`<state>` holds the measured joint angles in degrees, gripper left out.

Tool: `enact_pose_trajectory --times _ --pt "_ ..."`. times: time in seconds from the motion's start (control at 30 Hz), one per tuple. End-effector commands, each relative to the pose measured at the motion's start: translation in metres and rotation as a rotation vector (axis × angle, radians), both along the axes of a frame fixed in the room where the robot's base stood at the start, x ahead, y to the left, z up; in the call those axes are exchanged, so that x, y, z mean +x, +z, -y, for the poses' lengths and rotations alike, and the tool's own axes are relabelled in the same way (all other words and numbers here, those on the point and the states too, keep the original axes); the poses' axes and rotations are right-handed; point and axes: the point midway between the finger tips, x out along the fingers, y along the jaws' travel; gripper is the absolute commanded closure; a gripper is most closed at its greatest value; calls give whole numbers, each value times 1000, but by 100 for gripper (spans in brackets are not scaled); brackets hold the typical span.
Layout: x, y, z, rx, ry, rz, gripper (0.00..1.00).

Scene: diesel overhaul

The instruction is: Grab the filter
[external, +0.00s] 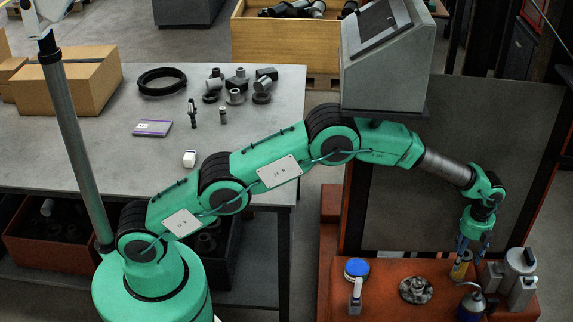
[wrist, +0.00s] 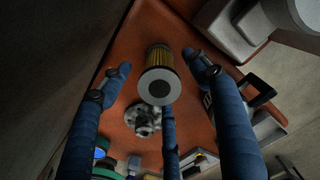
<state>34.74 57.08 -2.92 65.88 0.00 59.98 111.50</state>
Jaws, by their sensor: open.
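The filter (wrist: 159,77) is a yellow pleated cylinder with a pale end cap and a dark centre hole. In the external view the filter (external: 460,266) stands on the orange bench top (external: 385,268), beside the grey unit at the right. My gripper (external: 473,243) points down just above it. In the wrist view my gripper (wrist: 160,84) is open, its blue fingers spread around the filter's outline. I see gaps between the fingers and the filter. How far the fingertips reach down beside it is hard to tell.
A flanged metal part (external: 415,289), a blue-capped jar (external: 356,268), a small white-topped item (external: 355,296), a dark oil can (external: 471,303) and a grey unit (external: 519,272) share the bench. Bare bench shows between the jar and flanged part.

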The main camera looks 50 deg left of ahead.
Motion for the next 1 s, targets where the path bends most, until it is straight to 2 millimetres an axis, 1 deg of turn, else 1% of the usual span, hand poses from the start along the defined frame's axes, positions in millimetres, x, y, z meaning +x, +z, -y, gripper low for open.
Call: enact_pose_trajectory --times 0.03,0.1,0.3,0.9,0.97,1.0 --pt "-1 -10 -1 1 0 -2 38" --pt "-1 -19 -1 1 0 -1 38" --pt "0 -34 -1 0 0 0 38" --pt "0 -35 -1 0 0 0 38" --pt "0 -35 -1 0 0 0 50" --pt "0 -35 -1 0 0 0 58"
